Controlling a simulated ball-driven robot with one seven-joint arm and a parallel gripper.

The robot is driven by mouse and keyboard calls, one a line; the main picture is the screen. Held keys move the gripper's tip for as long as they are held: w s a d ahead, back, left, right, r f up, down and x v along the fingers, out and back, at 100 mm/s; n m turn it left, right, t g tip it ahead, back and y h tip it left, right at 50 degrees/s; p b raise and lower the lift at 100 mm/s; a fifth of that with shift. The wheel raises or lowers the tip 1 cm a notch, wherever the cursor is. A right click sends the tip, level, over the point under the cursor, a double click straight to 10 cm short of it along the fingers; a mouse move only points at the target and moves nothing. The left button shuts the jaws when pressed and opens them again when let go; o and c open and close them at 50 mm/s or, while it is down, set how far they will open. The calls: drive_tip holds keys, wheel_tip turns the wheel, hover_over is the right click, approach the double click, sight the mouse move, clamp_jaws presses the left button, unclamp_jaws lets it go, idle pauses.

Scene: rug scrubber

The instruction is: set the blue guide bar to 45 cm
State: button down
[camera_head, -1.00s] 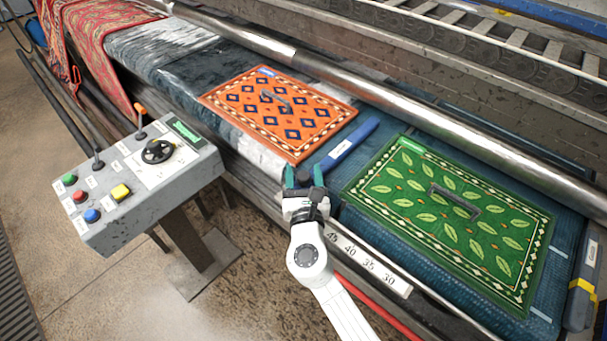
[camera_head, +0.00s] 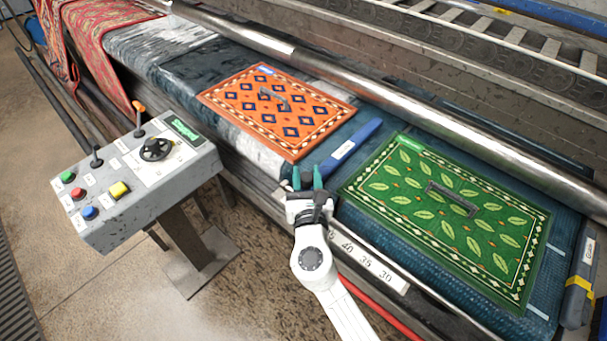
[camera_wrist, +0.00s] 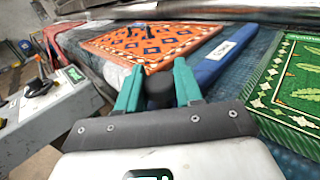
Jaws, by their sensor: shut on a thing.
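The blue guide bar (camera_head: 355,141) lies across the belt between the orange rug (camera_head: 290,92) and the green rug (camera_head: 420,230). It also shows in the wrist view (camera_wrist: 224,56), with a white label on it. My gripper (camera_head: 307,178) is at the front edge of the belt, at the near end of the bar. In the wrist view, its teal fingers (camera_wrist: 157,88) are shut on a dark round knob (camera_wrist: 159,90). The white scale (camera_head: 370,261) shows 40, 35 and 30 to the right of my gripper. My wrist hides most of the 45 mark.
A grey control box (camera_head: 150,180) with coloured buttons, levers and a dial stands at the left; its green display seems to read "Stopped". A long metal roller (camera_head: 400,105) runs above the belt.

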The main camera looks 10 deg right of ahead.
drive_tip(key=s+d, duration=0.3)
drive_tip(key=s, duration=0.2)
drive_tip(key=s+d+b, duration=0.1)
drive_tip(key=s+d, duration=0.1)
drive_tip(key=shift+s+d+r, duration=0.15)
drive_tip(key=shift+d+r, duration=0.15)
drive_tip(key=shift+d, duration=0.05)
drive_tip(key=c, duration=0.8)
unclamp_jaws()
drive_tip(key=shift+f, duration=0.1)
drive_tip(key=shift+s+a+b, duration=0.25)
drive_tip(key=shift+s+b, duration=0.05)
drive_tip(key=shift+s, duration=1.5)
drive_tip(key=shift+s+a+b, duration=0.2)
drive_tip(key=shift+s+b, duration=0.1)
drive_tip(key=shift+s, duration=1.5)
drive_tip(key=shift+s+a+b, duration=0.25)
drive_tip(key=shift+s+b, duration=0.05)
drive_tip(key=shift+s, duration=1.5)
